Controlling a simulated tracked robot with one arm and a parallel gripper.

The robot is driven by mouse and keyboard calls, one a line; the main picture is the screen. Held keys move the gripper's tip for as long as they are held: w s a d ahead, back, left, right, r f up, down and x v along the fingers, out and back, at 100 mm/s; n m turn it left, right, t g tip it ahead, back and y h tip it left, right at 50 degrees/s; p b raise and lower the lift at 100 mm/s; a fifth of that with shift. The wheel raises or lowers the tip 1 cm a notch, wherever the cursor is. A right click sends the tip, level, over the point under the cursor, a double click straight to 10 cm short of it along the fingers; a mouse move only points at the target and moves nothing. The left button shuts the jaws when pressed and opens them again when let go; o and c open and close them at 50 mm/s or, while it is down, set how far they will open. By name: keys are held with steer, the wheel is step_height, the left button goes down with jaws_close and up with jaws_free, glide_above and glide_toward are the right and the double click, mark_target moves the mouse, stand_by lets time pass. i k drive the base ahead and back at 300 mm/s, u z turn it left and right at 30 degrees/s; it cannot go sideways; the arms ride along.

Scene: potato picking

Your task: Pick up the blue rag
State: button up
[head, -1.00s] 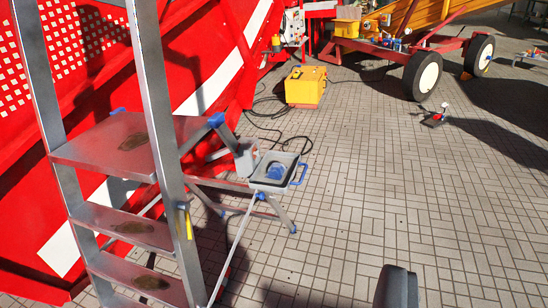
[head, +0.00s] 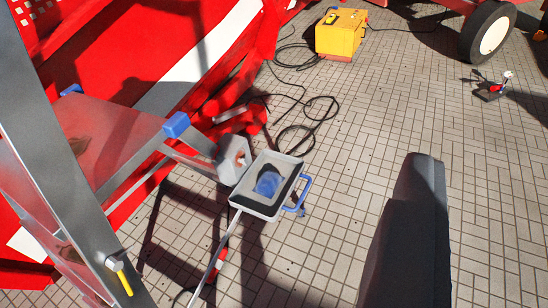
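A blue rag (head: 267,184) lies crumpled in a shallow grey tray (head: 255,210) that has a blue handle on its right side. The tray is fixed beside a metal step ladder, near the middle of the head view. A dark part of my gripper (head: 412,225) shows at the lower right, apart from the tray and to its right. Only one dark finger-like piece is visible, so I cannot tell whether the gripper is open or shut. Nothing is seen held in it.
The step ladder (head: 60,190) fills the left side, against a red machine (head: 120,45). Black cables (head: 318,118) and a yellow case (head: 341,33) lie behind. Paved floor on the right is mostly clear.

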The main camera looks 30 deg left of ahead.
mark_target(268, 183)
steer(key=u, duration=0.05)
steer(key=i, duration=1.3)
steer(key=u, duration=0.05)
